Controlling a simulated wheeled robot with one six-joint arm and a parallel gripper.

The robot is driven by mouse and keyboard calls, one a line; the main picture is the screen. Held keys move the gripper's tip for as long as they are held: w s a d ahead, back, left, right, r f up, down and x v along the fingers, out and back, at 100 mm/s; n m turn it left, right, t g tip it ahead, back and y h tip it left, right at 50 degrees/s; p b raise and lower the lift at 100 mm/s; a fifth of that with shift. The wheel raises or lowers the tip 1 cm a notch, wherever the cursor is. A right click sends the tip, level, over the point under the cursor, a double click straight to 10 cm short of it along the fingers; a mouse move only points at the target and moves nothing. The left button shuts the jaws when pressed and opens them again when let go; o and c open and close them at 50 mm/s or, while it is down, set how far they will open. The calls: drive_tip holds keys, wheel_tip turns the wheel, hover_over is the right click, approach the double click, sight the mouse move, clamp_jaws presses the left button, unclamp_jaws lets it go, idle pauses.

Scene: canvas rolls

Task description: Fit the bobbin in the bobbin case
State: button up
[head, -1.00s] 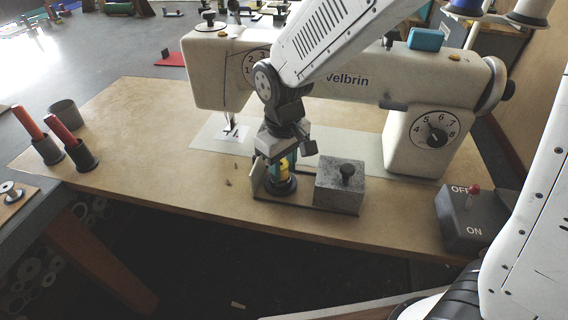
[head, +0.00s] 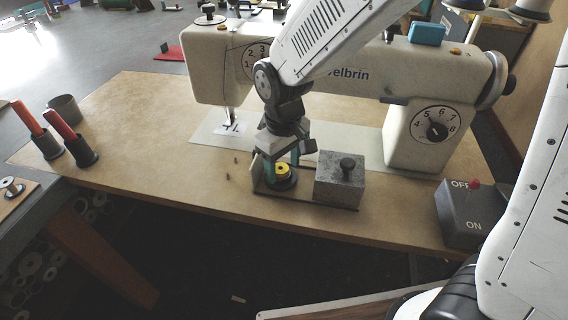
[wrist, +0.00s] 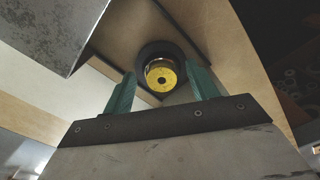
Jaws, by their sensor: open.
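The yellow bobbin (head: 282,169) sits in the dark round bobbin case (head: 283,183) on a small base beside the sewing machine. In the wrist view the bobbin (wrist: 161,77) shows its round yellow top with a dark centre hole, inside the dark ring of the case (wrist: 147,53). My gripper (head: 282,166) is open, its teal fingers on either side of the bobbin. In the wrist view a gap shows between each finger and the bobbin. How deep the bobbin sits in the case is hard to tell.
A grey block (head: 339,181) with a black knob stands close to the right of the case. The sewing machine (head: 420,75) stands behind. A switch box (head: 471,216) is at the right, and two red-handled tools in dark cups (head: 81,153) are at the left.

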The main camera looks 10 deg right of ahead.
sight(284, 170)
wheel_tip(284, 170, up, 7)
drive_tip(key=shift+r, duration=0.2)
drive_tip(key=shift+d, duration=0.1)
idle(0.5)
